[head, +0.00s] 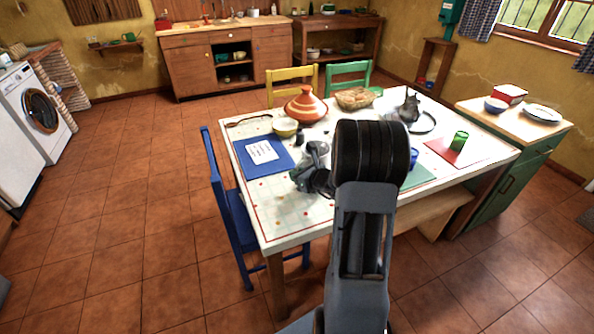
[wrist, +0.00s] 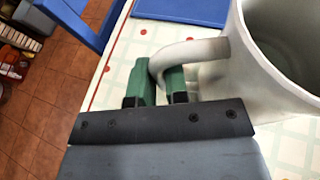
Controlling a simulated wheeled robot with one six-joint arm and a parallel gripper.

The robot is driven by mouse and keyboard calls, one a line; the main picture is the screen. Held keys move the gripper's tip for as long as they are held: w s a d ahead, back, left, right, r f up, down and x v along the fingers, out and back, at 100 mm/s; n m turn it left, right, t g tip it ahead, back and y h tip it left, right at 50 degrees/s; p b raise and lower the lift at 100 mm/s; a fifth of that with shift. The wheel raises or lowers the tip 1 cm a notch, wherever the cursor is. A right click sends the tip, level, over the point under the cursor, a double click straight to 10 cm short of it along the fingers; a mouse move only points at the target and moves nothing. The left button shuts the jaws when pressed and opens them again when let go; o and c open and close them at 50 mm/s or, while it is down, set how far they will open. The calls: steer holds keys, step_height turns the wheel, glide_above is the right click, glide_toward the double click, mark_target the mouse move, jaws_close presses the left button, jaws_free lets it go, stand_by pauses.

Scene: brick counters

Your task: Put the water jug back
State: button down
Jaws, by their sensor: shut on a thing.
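The water jug (wrist: 280,75) is pale grey-white and open at the top, and fills the right of the wrist view. Its curved handle (wrist: 190,50) passes between the green fingers of my gripper (wrist: 158,82), which is shut on it. The jug's body is to the right of the fingers. Its base is cut off, so I cannot tell whether it touches the table (head: 265,215). In the head view my arm stands in front of the table, and I cannot make out the jug or fingertips clearly.
The table holds a blue mat (head: 280,168) with a white card, a red-striped tagine (head: 306,106), a basket (head: 355,98), a grey animal-like shape (head: 409,107) and a green cup (head: 459,141). A blue chair (head: 232,220) stands at the left. A green cabinet (head: 505,185) stands at the right.

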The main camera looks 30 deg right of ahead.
stand_by(0.4)
steer(key=c, duration=1.6)
jaws_free()
steer(key=shift+f, duration=0.2)
steer(key=o, duration=0.5)
steer(key=shift+r, duration=0.1)
